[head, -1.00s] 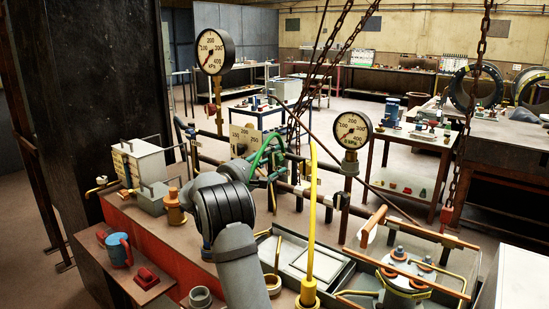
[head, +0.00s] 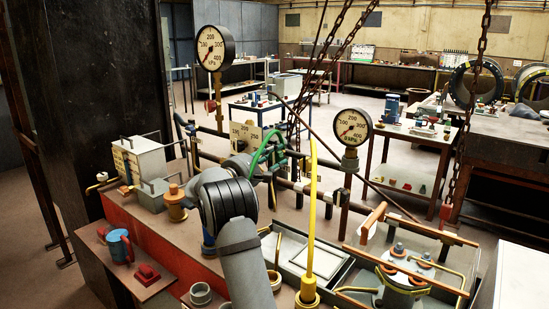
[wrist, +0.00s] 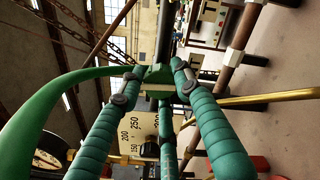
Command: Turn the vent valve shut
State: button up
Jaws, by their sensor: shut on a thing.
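In the head view my gripper (head: 272,165) is among the pipes behind the work surface, beyond my dark wrist. The valve body is mostly hidden there.
A square gauge plate (head: 246,132) is close to my gripper. Round gauges (head: 215,48) (head: 352,127) stand on posts to either side. Chains (head: 473,90) hang at the right.

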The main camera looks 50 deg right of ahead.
jog(key=c, duration=0.4)
jog(key=shift+f+b, duration=0.15)
jog(key=shift+b, duration=0.3)
jog(key=shift+m+b, duration=0.5)
jog(key=shift+b, duration=0.45)
jog(key=shift+o, duration=0.2)
jog(key=o, duration=1.1)
jog(key=shift+o, duration=0.3)
jog(key=a, duration=1.2)
